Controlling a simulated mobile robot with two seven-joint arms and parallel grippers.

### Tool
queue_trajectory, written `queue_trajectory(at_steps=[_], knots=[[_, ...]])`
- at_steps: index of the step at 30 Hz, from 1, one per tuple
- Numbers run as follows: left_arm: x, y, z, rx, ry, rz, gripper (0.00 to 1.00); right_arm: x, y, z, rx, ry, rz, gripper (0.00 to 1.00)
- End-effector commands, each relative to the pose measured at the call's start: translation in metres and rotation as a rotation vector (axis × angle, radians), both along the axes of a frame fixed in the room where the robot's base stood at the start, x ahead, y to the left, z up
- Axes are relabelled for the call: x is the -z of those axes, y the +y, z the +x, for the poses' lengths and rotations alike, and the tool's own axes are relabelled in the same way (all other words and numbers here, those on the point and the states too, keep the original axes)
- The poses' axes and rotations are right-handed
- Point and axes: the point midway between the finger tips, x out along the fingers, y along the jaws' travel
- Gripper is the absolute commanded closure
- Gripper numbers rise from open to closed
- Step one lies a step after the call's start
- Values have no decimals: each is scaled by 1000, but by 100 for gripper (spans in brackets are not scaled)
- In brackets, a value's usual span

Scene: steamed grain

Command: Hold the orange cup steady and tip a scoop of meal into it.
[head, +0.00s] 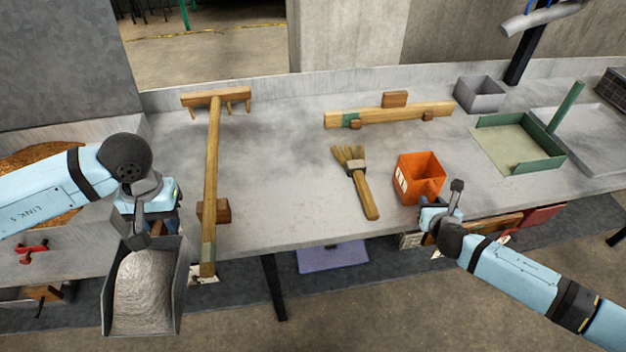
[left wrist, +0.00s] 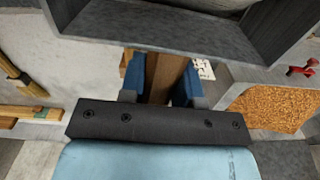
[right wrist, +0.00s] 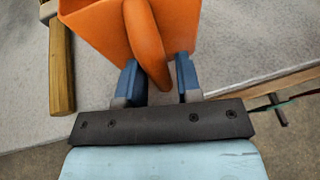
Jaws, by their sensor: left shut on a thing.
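The orange cup (head: 405,188) stands upright on the grey counter, right of centre in the head view. Its curved handle (right wrist: 147,40) faces my right gripper (head: 430,208). The fingers of that gripper are apart, one on each side of the handle, with a gap showing. My left gripper (head: 158,226) is shut on the wooden handle (left wrist: 165,75) of the dark scoop (head: 176,300). The scoop is held in front of the counter edge at the left, roughly level. It holds a heap of pale meal (head: 143,292).
A wooden rake (head: 211,150) lies between scoop and cup. A brush (head: 362,190) lies just left of the cup. A wooden bar (head: 385,115), grey box (head: 480,94) and green dustpan (head: 515,145) are farther back. Orange-brown grain (head: 45,160) is at far left.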

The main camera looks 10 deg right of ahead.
Motion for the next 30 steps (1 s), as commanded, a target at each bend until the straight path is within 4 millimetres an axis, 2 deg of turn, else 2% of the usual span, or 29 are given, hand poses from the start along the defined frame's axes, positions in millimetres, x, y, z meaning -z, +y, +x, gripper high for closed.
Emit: queue_trajectory(at_steps=[4, 12, 17, 30], knots=[[0, 0, 0, 0, -1, -1, 100, 2, 0, 7, -1, 0, 0, 68], [0, 0, 0, 0, -1, -1, 100, 3, -1, 7, -1, 0, 0, 68], [0, 0, 0, 0, -1, -1, 100, 3, -1, 7, -1, 0, 0, 100], [0, 0, 0, 0, -1, -1, 100, 3, -1, 7, -1, 0, 0, 100]])
